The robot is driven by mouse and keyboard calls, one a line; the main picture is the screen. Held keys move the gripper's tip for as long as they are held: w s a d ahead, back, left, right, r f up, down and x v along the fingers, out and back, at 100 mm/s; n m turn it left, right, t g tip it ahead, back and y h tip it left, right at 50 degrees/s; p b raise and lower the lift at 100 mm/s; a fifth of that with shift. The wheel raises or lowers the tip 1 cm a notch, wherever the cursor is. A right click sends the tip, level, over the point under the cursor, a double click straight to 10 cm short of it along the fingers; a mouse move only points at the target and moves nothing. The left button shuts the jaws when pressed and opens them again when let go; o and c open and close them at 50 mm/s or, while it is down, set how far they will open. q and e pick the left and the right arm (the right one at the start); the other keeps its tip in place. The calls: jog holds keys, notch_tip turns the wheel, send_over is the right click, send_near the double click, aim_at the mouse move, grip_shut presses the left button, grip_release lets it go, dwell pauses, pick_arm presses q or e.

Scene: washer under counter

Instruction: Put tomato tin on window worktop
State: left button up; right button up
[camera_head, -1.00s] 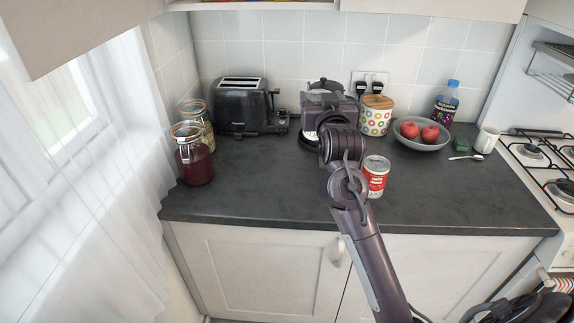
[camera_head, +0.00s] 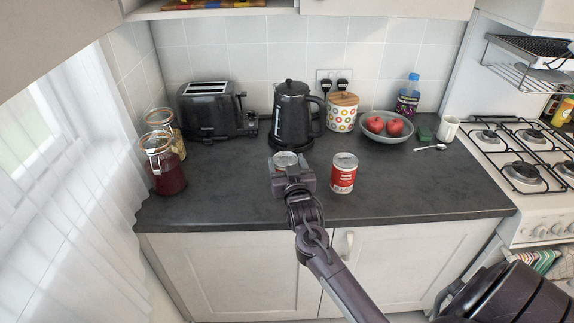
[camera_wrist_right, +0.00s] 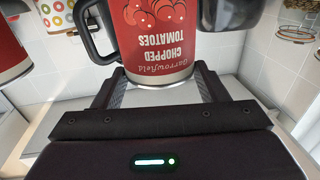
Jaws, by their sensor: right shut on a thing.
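My right gripper (camera_head: 292,172) is over the front-middle of the dark worktop (camera_head: 232,195) and is shut on a tin. The tin's metal top (camera_head: 284,158) shows just beyond the gripper in the head view. In the right wrist view the tomato tin (camera_wrist_right: 160,40) sits between the fingers, its red "Chopped Tomatoes" label upside down in the picture. Whether its base touches the worktop is hidden. A second red-and-white tin (camera_head: 343,174) stands upright to the right of the gripper. My left gripper is not in view.
A black kettle (camera_head: 292,115) stands behind the gripper. A toaster (camera_head: 210,110) and two jars, one of them red (camera_head: 166,170), are at left. A patterned canister (camera_head: 341,112), fruit bowl (camera_head: 372,138) and hob (camera_head: 515,160) are at right. The curtained window (camera_head: 60,180) is far left.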

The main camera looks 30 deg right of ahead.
jog(key=shift+f, duration=0.55)
jog(key=shift+f, duration=0.2)
jog(key=o, duration=1.7)
jog(key=shift+f, duration=0.1)
